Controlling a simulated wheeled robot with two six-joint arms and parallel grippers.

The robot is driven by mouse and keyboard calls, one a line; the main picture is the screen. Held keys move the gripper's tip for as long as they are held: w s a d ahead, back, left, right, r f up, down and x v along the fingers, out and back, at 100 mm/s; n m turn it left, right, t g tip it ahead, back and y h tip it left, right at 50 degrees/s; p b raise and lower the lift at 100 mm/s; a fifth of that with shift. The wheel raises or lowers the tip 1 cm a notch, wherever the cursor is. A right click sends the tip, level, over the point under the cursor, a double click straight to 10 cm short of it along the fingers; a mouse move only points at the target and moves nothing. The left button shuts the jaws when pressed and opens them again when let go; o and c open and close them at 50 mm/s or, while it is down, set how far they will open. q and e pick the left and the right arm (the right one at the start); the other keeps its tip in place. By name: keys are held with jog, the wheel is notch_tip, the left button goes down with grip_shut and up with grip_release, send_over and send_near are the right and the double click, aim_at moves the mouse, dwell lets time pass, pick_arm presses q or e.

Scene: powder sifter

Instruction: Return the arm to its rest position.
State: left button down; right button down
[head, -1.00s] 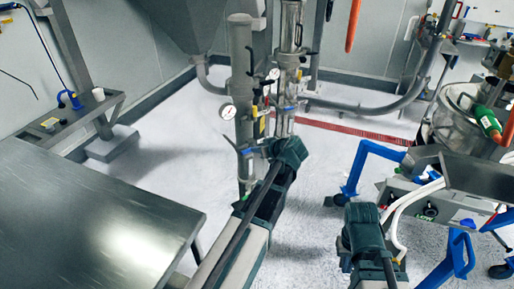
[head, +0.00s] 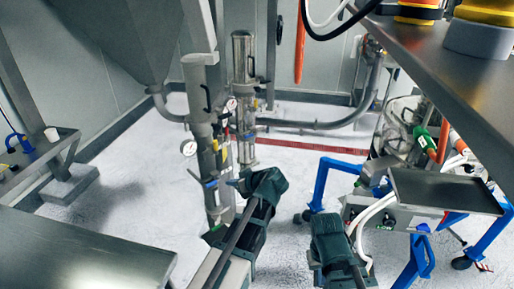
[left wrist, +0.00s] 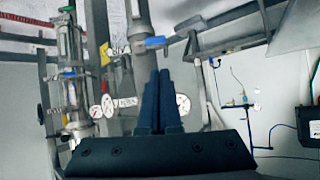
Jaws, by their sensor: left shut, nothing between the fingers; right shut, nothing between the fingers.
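My left arm comes up from the bottom middle of the head view, and its dark green gripper (head: 262,184) is in front of the steel pipe column (head: 202,130). In the left wrist view the two dark fingers (left wrist: 160,95) lie side by side, shut with nothing between them. Pipes, gauges and a blue valve handle (left wrist: 154,41) show beyond them. My right gripper (head: 328,222) is to the right and lower in the head view. It is shut and empty, and its fingertips are hard to make out.
A steel table (head: 75,255) is at the lower left. A blue-framed cart (head: 320,185) with a dark tray (head: 440,190) stands at the right. A steel surface (head: 425,60) with yellow-topped containers (head: 485,15) fills the upper right. Open white floor (head: 140,165) lies between.

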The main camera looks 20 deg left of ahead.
pick_arm(q)
jog(key=s+d+f+m+g+h, duration=0.2)
jog(key=s+d+f+m+h, duration=0.2)
jog(key=s+d+m, duration=0.3)
jog(key=s+d+f+m+g+h, duration=0.3)
jog(key=s+d+m, duration=0.5)
jog(key=s+d, duration=0.6)
notch_tip(320, 180, down, 3)
jog(key=shift+s+r+g+h, duration=0.2)
jog(key=shift+g+h, duration=0.1)
jog(key=shift+h, duration=0.5)
